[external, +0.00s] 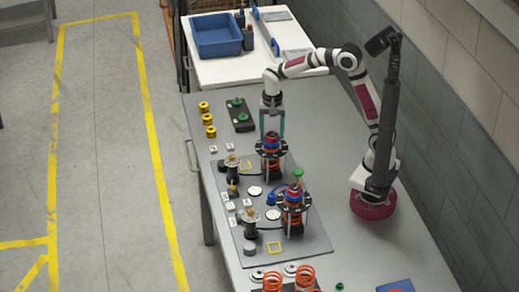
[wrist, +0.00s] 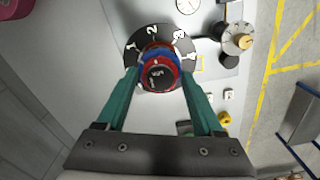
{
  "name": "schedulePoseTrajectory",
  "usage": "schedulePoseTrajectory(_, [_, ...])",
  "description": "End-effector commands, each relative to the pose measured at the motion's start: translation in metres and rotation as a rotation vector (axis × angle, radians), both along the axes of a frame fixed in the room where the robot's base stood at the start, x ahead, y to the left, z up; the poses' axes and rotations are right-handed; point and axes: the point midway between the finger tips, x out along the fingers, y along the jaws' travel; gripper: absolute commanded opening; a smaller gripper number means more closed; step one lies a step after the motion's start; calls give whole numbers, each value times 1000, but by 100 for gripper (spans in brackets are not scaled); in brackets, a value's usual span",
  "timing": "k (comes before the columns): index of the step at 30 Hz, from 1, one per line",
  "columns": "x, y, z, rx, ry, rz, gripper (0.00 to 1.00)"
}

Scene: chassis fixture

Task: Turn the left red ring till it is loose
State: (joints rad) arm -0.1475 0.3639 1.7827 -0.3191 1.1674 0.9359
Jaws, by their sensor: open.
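A red ring (wrist: 159,78) with a dark centre sits above a blue ring (wrist: 158,50) and a black plate numbered 1 to 4 (wrist: 133,46). In the external view this is the farther of two spring assemblies (external: 271,166). My gripper (wrist: 160,76) is open, its two teal fingers pointing down on either side of the ring. Whether the fingers touch the ring cannot be told. In the external view my gripper (external: 272,136) hangs straight above that assembly. The nearer assembly (external: 293,212) also has a red ring (external: 294,189) on top.
A black post with a brass top (wrist: 240,40) stands beside the gripped-over assembly. Several yellow rings (external: 208,119) and a black block with green knobs (external: 241,114) lie at the far left. Orange springs (external: 304,277) stand at the near edge. A blue bin (external: 216,36) is on the white table behind.

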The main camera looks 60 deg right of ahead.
Motion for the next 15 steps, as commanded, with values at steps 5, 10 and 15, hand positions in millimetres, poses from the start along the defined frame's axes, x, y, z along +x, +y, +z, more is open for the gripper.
schedulePoseTrajectory(5, [0, 0, 0, 0, 0, -349, 69])
schedulePoseTrajectory(10, [0, 0, 0, 0, 0, -657, 69])
schedulePoseTrajectory(15, [0, 0, 0, 0, 0, -808, 69])
